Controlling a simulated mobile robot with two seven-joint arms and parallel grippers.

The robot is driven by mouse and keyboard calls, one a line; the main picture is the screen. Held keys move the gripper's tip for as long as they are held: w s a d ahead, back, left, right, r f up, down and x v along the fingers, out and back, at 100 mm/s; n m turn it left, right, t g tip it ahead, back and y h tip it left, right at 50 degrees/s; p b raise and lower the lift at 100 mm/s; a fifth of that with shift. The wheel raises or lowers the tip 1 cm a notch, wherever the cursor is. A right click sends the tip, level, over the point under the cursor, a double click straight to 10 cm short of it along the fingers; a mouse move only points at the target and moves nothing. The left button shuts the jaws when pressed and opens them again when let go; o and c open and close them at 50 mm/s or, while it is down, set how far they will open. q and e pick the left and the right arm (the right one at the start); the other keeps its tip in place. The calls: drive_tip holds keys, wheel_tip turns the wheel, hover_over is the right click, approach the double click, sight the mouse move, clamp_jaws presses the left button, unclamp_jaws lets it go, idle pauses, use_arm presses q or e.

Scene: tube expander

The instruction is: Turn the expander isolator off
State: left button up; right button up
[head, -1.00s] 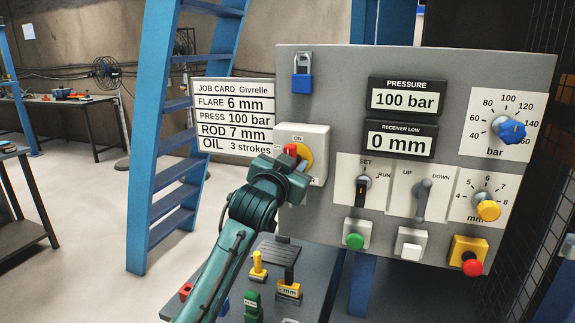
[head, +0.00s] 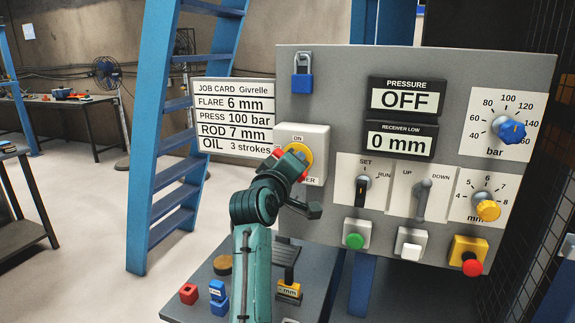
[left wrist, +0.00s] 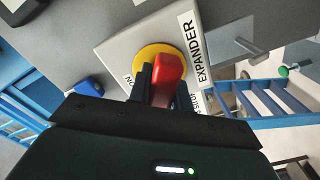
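The expander isolator is a light grey box (head: 318,138) on the left of the panel, with a yellow disc (head: 306,157) and a red handle (head: 277,153). In the left wrist view the red handle (left wrist: 168,72) stands in front of the yellow disc (left wrist: 150,52), beside the EXPANDER label (left wrist: 190,48). My left gripper (head: 293,163) is at the handle, its dark fingers (left wrist: 163,92) closed on either side of it. In the head view the gripper hides most of the handle and part of the labels. The pressure display (head: 405,101) reads OFF. My right gripper is not in view.
The panel (head: 340,60) carries a blue padlock (head: 302,84), a receiver display (head: 402,140), several knobs, a lever (head: 423,200) and buttons. A low table (head: 330,285) with small coloured parts stands below. A blue ladder (head: 165,150) stands to the left.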

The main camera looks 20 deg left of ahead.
use_arm(q)
drive_tip(key=o, duration=0.5)
drive_tip(key=shift+c, duration=0.2)
drive_tip(key=shift+s+r+p, duration=0.1)
drive_tip(key=shift+s+p, duration=0.55)
drive_tip(key=shift+s, duration=1.15)
